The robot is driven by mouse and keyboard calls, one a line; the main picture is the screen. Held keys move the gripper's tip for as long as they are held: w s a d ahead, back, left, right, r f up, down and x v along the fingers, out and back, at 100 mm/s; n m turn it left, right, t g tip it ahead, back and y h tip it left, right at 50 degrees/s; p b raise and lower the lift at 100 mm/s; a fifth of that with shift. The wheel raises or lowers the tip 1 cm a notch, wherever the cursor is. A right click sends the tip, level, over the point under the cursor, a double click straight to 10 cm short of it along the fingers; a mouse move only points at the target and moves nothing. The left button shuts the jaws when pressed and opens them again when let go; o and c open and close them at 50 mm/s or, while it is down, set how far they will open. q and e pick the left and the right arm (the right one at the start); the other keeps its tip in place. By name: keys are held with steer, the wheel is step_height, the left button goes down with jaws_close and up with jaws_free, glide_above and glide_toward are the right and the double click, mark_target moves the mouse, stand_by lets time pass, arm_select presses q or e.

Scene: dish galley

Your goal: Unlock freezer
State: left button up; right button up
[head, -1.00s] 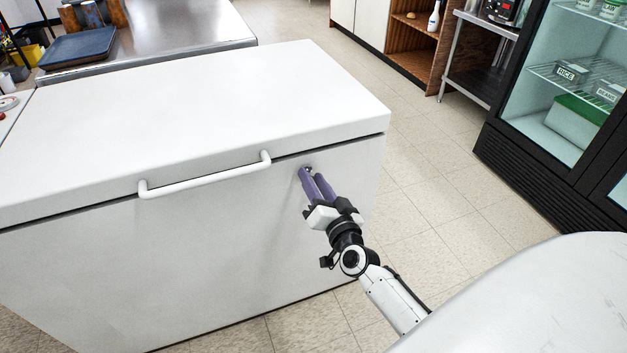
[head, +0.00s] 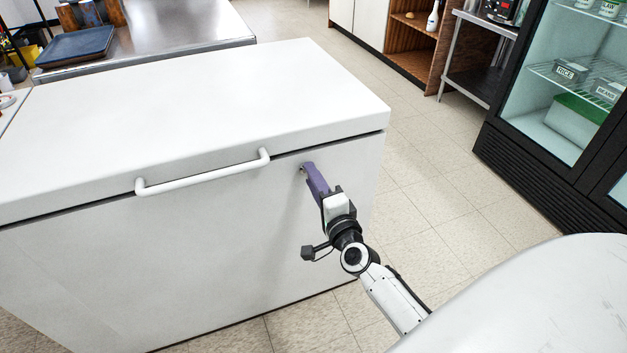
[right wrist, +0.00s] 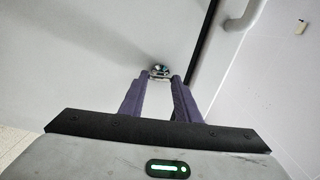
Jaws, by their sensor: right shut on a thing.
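The white chest freezer (head: 150,255) stands in front of me with its lid (head: 200,110) down and a white bar handle (head: 205,175) on the lid's front. My right gripper (head: 307,170) is at the upper right of the freezer's front, just below the lid seam. Its purple fingers are shut on the small metal lock key (right wrist: 160,71), which shows at the fingertips in the right wrist view. The round lock sits around it against the front panel; the fingers partly hide it, and its exact turn is hard to tell. My left gripper is out of view.
A steel counter (head: 170,35) with a dark blue tray (head: 75,47) stands behind the freezer. A black-framed glass-door fridge (head: 520,150) is at the right. Tiled floor (head: 430,150) is clear between freezer and fridge.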

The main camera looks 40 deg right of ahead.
steer(key=shift+m, duration=0.6)
steer(key=o, duration=1)
steer(key=shift+o, duration=0.2)
steer(key=v, duration=1)
steer(key=shift+s, duration=0.15)
steer(key=shift+a, duration=0.15)
steer(key=s+a+f+n+g+y+p, duration=0.2)
steer(key=s+a+f+n, duration=0.4)
steer(key=n, duration=0.5)
steer(key=s+a+f+n+g+y+p, duration=0.2)
steer(key=s+a+f+n+g+y, duration=0.2)
steer(key=s+a+n, duration=0.6)
step_height(320, 180, down, 3)
steer(key=a+n+g, duration=0.1)
steer(key=n+g, duration=0.1)
steer(key=g, duration=0.1)
steer(key=shift+s+a+r+y, duration=0.2)
steer(key=shift+s+y, duration=0.1)
steer(key=shift+s, duration=0.1)
